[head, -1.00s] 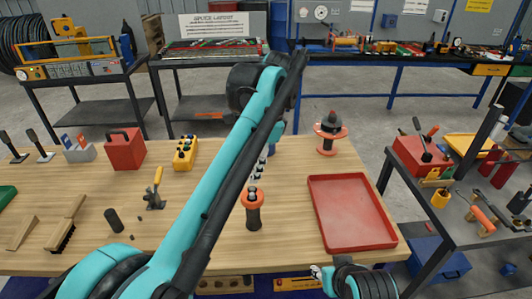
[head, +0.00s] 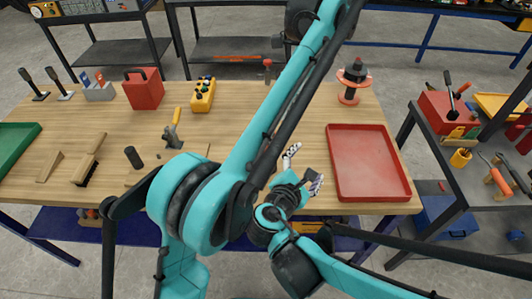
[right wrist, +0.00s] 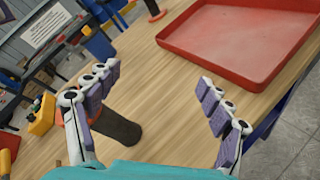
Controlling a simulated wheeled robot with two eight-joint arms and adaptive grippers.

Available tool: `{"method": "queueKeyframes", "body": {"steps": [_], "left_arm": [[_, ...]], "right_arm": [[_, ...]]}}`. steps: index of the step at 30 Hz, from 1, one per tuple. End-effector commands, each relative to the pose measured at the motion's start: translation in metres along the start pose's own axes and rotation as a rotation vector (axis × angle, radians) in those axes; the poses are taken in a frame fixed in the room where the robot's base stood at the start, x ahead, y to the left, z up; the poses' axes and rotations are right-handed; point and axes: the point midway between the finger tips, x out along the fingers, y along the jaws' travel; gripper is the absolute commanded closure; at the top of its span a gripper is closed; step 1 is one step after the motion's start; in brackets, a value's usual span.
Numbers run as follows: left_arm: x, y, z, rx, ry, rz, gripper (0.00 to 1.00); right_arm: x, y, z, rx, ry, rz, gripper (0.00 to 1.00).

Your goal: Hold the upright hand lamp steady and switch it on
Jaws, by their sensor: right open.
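The hand lamp shows in the right wrist view as a dark round handle (right wrist: 118,128) with an orange collar (right wrist: 67,92). It appears to stand upright on the wooden table; one finger covers part of it. In the head view it is hidden behind my arm. My right gripper (head: 303,170) is open and empty, near the table's front edge, left of the red tray. In the right wrist view its spread fingers (right wrist: 155,105) have the lamp behind the left finger; I cannot tell whether they touch. The lamp's switch is not visible. My left gripper is not in view.
The red tray (head: 334,168) lies at the table's right. An orange and black object (head: 352,82) stands behind it. A yellow button box (head: 203,95), a red block with a handle (head: 144,89) and a brush (head: 86,172) are at left. My teal arm crosses the middle.

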Motion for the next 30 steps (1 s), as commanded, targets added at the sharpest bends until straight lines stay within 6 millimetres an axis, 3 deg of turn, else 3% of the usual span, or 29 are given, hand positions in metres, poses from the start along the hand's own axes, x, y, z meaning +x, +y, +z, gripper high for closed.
{"method": "queueKeyframes", "body": {"steps": [3, 7, 13, 18, 23, 30], "left_arm": [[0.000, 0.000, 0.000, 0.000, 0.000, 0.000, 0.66], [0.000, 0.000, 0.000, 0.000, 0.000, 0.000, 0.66], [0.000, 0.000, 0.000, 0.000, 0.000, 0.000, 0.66], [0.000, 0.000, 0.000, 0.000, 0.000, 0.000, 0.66], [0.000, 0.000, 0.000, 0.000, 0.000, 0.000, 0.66], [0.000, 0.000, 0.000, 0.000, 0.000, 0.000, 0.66]], "right_arm": [[-0.025, 0.044, -0.016, -0.269, -0.117, 0.155, 0.20], [-0.042, 0.073, -0.031, -0.473, -0.225, 0.251, 0.20], [-0.024, 0.080, -0.064, -0.633, -0.234, 0.275, 0.20], [-0.013, 0.082, -0.080, -0.710, -0.236, 0.283, 0.20], [-0.001, 0.084, -0.083, -0.728, -0.237, 0.282, 0.20], [0.034, 0.096, -0.078, -0.726, -0.237, 0.279, 0.20]]}}
